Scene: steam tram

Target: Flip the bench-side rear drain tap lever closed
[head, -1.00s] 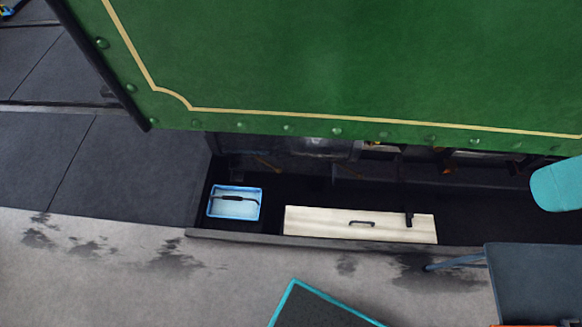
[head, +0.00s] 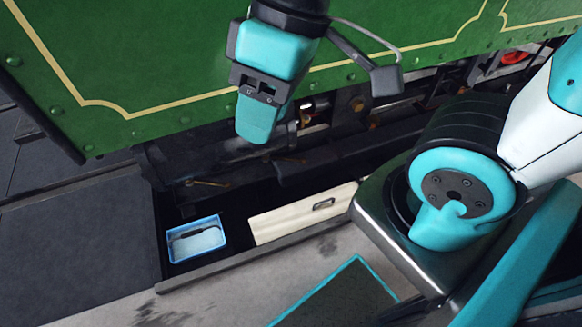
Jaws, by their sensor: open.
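My gripper (head: 259,122) hangs in front of the green tram side panel (head: 160,50), just above the dark gear under its lower edge. Its teal fingers point down and overlap in this view; they hold nothing that I can see. A small brass lever (head: 208,183) sticks out nearly level under the panel, below and left of my gripper. I cannot tell which of these is the rear drain tap lever. The gear directly behind the fingers is hidden.
A blue tray (head: 170,247) with a dark-handled item sits in the dark pit below. A cream board (head: 285,222) with a handle lies beside it, partly hidden by my arm. A teal-edged dark mat (head: 345,290) lies on the paving. A red part (head: 515,57) shows at upper right.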

